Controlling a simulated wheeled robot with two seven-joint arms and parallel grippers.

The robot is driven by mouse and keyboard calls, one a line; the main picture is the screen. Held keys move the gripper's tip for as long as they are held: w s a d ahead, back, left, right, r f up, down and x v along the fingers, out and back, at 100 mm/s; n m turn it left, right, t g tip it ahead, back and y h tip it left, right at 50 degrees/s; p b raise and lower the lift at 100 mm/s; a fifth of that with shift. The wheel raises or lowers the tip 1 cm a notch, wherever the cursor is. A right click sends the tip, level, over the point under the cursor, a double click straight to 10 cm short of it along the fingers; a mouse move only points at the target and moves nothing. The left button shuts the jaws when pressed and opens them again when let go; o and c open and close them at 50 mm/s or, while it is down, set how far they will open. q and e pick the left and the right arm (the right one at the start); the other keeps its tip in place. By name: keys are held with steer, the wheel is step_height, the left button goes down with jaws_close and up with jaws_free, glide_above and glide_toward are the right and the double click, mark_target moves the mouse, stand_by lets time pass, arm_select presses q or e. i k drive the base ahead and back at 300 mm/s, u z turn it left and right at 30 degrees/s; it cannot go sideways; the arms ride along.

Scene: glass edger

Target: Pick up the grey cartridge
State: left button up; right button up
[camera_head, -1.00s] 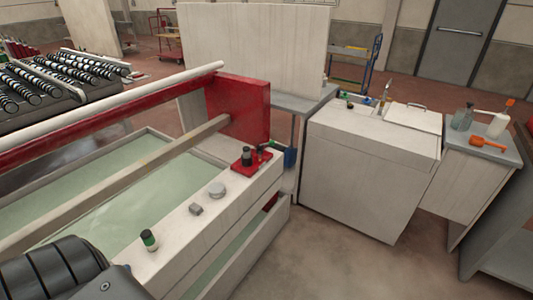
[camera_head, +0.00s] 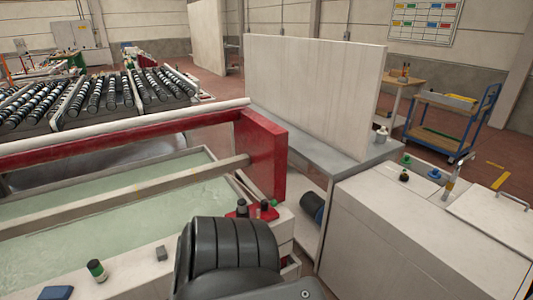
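No thing in view can be told for certain as the grey cartridge. A small grey block (camera_head: 161,253) lies on the pale front ledge (camera_head: 135,262) of the water tank. A small white cylinder with a green band and dark top (camera_head: 96,268) stands to its left. A blue-grey flat piece (camera_head: 57,292) is cut off by the bottom edge. Neither of my grippers is in view. A dark link of my own arm fills the bottom middle and hides part of the ledge.
A red end plate (camera_head: 262,155) with a long rail stands over the tank (camera_head: 110,205). Behind it are a grey table (camera_head: 340,160) with a tall pale panel (camera_head: 315,85). A white cabinet (camera_head: 420,235) is at right, a blue trolley (camera_head: 450,120) behind. Roller racks (camera_head: 95,95) stand at left.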

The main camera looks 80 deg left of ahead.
mark_target(242, 204)
steer(key=u, duration=0.45)
steer(key=i, duration=1)
steer(key=u, duration=1.4)
steer(key=i, duration=0.55)
steer(key=u, duration=0.45)
